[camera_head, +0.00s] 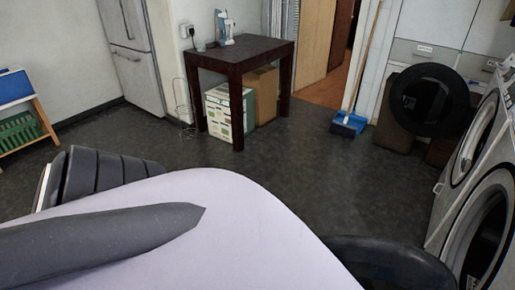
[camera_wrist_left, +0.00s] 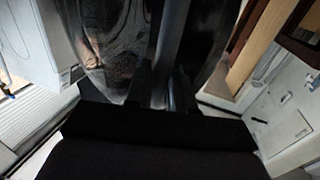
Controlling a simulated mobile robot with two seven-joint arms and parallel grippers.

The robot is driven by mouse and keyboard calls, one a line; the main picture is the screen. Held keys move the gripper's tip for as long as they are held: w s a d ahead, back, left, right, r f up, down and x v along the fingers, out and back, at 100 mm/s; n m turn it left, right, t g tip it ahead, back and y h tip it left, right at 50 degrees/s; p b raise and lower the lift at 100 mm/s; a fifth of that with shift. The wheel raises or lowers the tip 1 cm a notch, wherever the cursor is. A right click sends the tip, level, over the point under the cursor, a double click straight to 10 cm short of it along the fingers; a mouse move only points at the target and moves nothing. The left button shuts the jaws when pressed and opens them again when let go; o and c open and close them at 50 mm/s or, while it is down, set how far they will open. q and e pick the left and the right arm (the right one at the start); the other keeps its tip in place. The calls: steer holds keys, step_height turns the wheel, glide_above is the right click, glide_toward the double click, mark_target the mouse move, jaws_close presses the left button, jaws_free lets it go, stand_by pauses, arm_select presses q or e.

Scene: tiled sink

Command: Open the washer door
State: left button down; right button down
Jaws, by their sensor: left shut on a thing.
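Two front-loading washers stand at the right edge of the head view, one behind the other. The nearer washer (camera_head: 488,235) shows a round opening with a pale ring. The farther washer (camera_head: 475,140) also shows a round front. A round dark door (camera_head: 425,100) stands out to the left of the farther one. In the left wrist view, my left gripper (camera_wrist_left: 160,95) is shut on the edge of a washer door, whose clear, bulging glass (camera_wrist_left: 112,45) lies just left of the fingers. I cannot tell which washer it belongs to. My right gripper is out of view.
A dark table (camera_head: 240,52) with boxes (camera_head: 228,112) under it stands at the back. A blue dustpan (camera_head: 349,123) and a broom (camera_head: 368,50) lean near the doorway. A dark rounded object (camera_head: 390,262) fills the bottom edge. The middle floor is clear.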

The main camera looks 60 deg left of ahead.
arm_select(q)
steer(key=shift+w+d, duration=0.2)
steer(key=shift+d, duration=0.2)
steer(key=c, duration=1.1)
jaws_free()
steer(key=shift+a, duration=0.1)
steer(key=shift+s, duration=0.2)
steer(key=shift+s+d+b, duration=0.15)
steer(key=shift+s+d, duration=0.1)
steer(key=shift+s, duration=1.45)
steer(key=shift+s+d+b, duration=0.15)
steer(key=shift+s+d, duration=0.05)
steer(key=shift+s, duration=1.5)
